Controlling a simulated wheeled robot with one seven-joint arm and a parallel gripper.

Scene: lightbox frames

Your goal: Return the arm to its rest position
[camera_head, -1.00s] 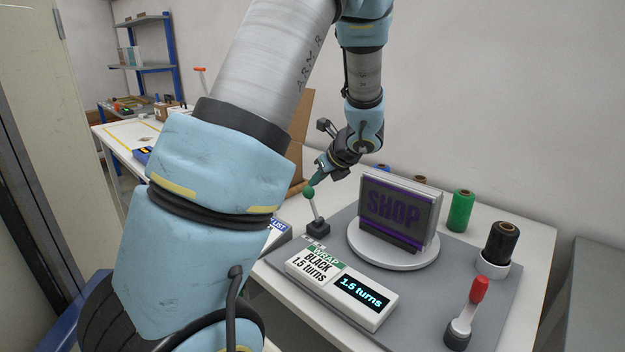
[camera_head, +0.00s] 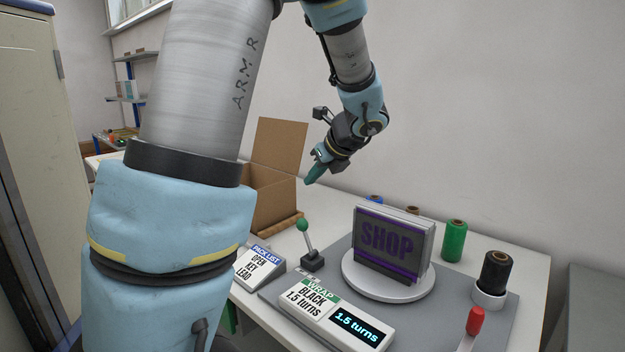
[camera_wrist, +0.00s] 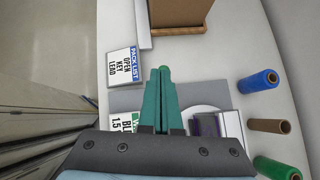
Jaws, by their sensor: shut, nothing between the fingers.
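My gripper (camera_head: 314,174) is raised above the table, to the left of and higher than the SHOP sign. Its green fingers are shut with nothing between them; they also show in the wrist view (camera_wrist: 160,72), pointing toward the open box. My arm spans the head view from the left foreground across the top and down to the gripper. The green-knobbed lever (camera_head: 307,238) stands below the gripper, apart from it. The SHOP lightbox (camera_head: 392,242) stands on a round white turntable (camera_head: 388,290).
An open cardboard box (camera_head: 273,200) stands behind the lever. A pack list sign (camera_head: 259,265) and a wrap display (camera_head: 334,318) lie in front. A green spool (camera_head: 454,240), a black spool (camera_head: 497,270) and a red-handled lever (camera_head: 474,322) are on the right.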

